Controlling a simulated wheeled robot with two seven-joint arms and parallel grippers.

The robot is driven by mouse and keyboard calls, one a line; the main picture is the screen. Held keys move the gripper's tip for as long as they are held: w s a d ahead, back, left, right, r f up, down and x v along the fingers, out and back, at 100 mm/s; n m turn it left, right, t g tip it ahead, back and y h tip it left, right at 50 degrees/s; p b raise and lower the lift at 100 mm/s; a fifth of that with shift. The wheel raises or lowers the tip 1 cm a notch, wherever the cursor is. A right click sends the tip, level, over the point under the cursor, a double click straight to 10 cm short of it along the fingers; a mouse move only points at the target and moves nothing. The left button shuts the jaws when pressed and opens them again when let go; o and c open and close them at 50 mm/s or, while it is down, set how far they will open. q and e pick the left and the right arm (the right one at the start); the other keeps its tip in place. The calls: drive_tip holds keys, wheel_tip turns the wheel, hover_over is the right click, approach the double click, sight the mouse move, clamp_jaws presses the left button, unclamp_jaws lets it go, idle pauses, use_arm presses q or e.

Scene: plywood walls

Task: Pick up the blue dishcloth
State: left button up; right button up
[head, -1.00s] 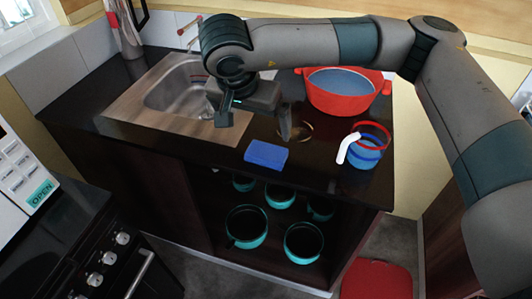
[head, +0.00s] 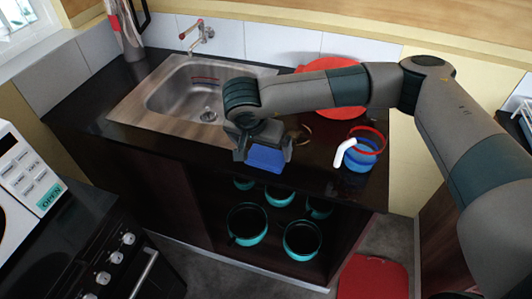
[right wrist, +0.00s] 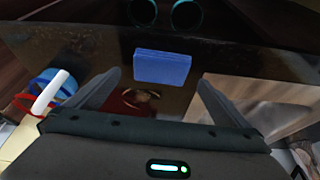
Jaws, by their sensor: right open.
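The blue dishcloth (head: 266,158) is a folded flat block at the front edge of the dark countertop (head: 320,168). My right gripper (head: 263,162) is above it in the head view and hides part of it. In the right wrist view the dishcloth (right wrist: 162,67) lies ahead of the open fingers, centred in the gap between them. The right gripper (right wrist: 160,88) is open with nothing between its fingers. My left gripper is not in view.
Several teal pots (head: 247,224) sit in the open shelf below. A red object (head: 373,278) is on the floor.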

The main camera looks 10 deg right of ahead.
sight(265, 156)
drive_tip(key=shift+x, duration=1.05)
drive_tip(key=p+x, duration=0.2)
drive_tip(key=shift+w+r+p, duration=0.1)
drive_tip(key=shift+w+p, duration=0.05)
drive_tip(key=shift+p, duration=0.2)
drive_tip(key=shift+p+x, duration=0.55)
drive_tip(key=shift+x, duration=0.5)
drive_tip(key=shift+w+f, duration=0.15)
drive_tip(key=shift+f, duration=0.4)
drive_tip(key=c, duration=0.8)
drive_tip(key=shift+r, duration=0.1)
drive_tip(key=shift+c, duration=0.2)
